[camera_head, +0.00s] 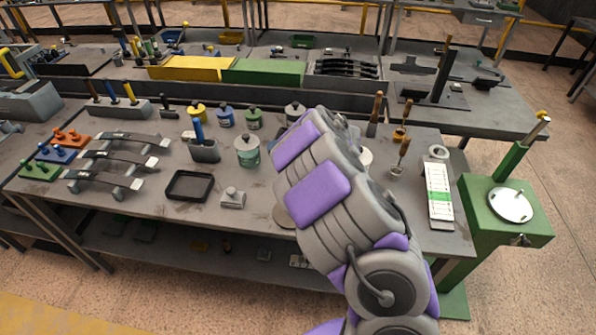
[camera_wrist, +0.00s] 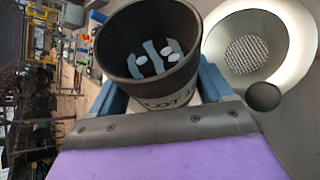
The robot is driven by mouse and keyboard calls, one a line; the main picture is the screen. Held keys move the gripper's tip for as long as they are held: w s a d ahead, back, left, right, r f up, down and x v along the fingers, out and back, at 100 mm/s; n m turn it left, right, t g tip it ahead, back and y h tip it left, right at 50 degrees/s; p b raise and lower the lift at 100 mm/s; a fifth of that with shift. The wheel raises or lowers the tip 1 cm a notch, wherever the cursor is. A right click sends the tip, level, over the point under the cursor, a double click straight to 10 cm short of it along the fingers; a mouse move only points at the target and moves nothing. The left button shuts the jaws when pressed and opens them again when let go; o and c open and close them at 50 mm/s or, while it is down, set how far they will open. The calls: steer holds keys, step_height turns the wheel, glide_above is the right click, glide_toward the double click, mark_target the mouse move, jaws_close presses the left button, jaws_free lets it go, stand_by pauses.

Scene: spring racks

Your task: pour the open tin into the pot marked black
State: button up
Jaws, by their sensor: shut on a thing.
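In the wrist view, my gripper (camera_wrist: 160,92) is shut on an open dark tin (camera_wrist: 176,82), with a blue finger on each side. The tin's mouth faces the camera and shows blue-grey and white patches inside; part of a label shows low on its wall. A pale round funnel-like bowl (camera_wrist: 295,55) with a mesh centre lies just right of the tin. In the head view, my arm hides the gripper and tin. Small lidded pots stand at the bench's back: yellow (camera_head: 197,113), blue (camera_head: 226,118), green (camera_head: 253,119) and grey (camera_head: 294,112). I cannot read which is marked black.
A larger teal lidded pot (camera_head: 247,152), a black tray (camera_head: 189,185) and a grey block (camera_head: 233,198) stand left of my arm. Brushes (camera_head: 401,155) and a white chart (camera_head: 438,195) are right. A green stand (camera_head: 508,215) adjoins the bench.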

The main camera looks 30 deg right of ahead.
steer(key=shift+r+m+y+p, duration=0.8)
steer(key=shift+r+p, duration=0.25)
steer(key=shift+p, duration=2.05)
steer(key=shift+r+m+y+p, duration=0.25)
steer(key=shift+y+p, duration=0.25)
steer(key=shift+p, duration=0.55)
stand_by(0.4)
steer(key=shift+r+m+p, duration=0.3)
steer(key=shift+m+p, duration=0.05)
steer(key=shift+p, duration=0.35)
steer(key=shift+y, duration=0.4)
steer(key=shift+d+r+m+g+p, duration=0.1)
steer(key=shift+r+m+g+p, duration=0.25)
steer(key=shift+p, duration=0.5)
steer(key=shift+r+y, duration=0.1)
steer(key=shift+y, duration=0.2)
steer(key=shift+w+d+r+m+p, duration=0.1)
steer(key=shift+r+m+p, duration=0.1)
steer(key=shift+m+p, duration=0.25)
steer(key=shift+y, duration=0.3)
steer(key=shift+d+r+p, duration=0.15)
steer(key=shift+r+p, duration=0.1)
steer(key=shift+p, duration=0.15)
